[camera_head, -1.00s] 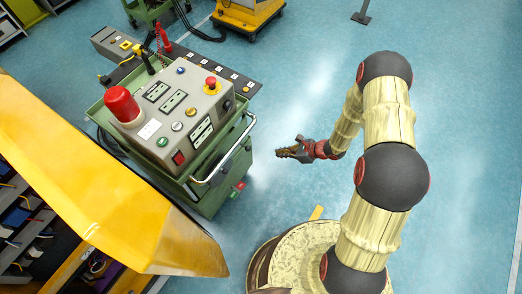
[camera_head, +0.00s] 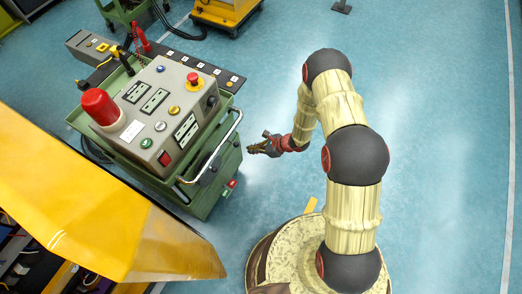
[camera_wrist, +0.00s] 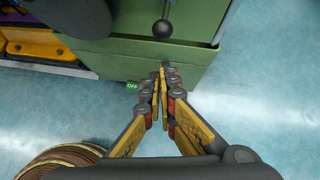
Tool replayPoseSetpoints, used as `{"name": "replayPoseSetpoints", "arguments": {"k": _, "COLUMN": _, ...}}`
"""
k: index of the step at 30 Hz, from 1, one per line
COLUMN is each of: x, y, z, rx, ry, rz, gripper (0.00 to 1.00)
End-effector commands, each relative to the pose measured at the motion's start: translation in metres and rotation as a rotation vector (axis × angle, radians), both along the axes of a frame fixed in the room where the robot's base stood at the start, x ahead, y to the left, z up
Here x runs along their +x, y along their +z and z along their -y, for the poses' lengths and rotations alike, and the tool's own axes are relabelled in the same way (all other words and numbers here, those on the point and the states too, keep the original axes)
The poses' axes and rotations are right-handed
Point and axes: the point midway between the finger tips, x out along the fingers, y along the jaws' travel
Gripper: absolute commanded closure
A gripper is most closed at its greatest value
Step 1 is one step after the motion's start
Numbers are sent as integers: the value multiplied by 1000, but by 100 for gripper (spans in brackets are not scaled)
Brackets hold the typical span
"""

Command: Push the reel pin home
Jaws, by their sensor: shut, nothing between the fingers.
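My gripper (camera_head: 257,148) is shut and empty, in front of the right side of the green cart (camera_head: 200,205). In the wrist view the gripper (camera_wrist: 163,68) has its fingertips together, pointing at the cart's green wall (camera_wrist: 120,50). They look close to its lower edge; I cannot tell whether they touch. A black ball knob on a rod (camera_wrist: 162,29) shows just beyond the fingertips. A dark round part (camera_head: 210,170) sits on the cart's side below the handle rail. I cannot make out a reel pin for certain in either view.
The cart carries a grey control box (camera_head: 165,110) with buttons and a red beacon (camera_head: 101,106). A bent handle rail (camera_head: 222,145) sticks out on its near side. A yellow panel (camera_head: 100,205) stands at the lower left. The blue floor on the right is clear.

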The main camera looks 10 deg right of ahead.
Motion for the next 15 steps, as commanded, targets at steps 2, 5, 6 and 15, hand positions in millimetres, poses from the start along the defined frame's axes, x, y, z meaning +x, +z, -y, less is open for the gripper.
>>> {"name": "replayPoseSetpoints", "arguments": {"k": 2, "x": 7, "y": 2, "z": -11, "rx": -1, "ry": 3, "rz": 6, "gripper": 100}}
{"name": "replayPoseSetpoints", "arguments": {"k": 5, "x": 11, "y": 3, "z": -20, "rx": -1, "ry": 3, "rz": 4, "gripper": 100}}
{"name": "replayPoseSetpoints", "arguments": {"k": 6, "x": 12, "y": 3, "z": -22, "rx": -1, "ry": 2, "rz": 4, "gripper": 100}}
{"name": "replayPoseSetpoints", "arguments": {"k": 15, "x": 15, "y": 4, "z": -26, "rx": -1, "ry": -1, "rz": 4, "gripper": 100}}
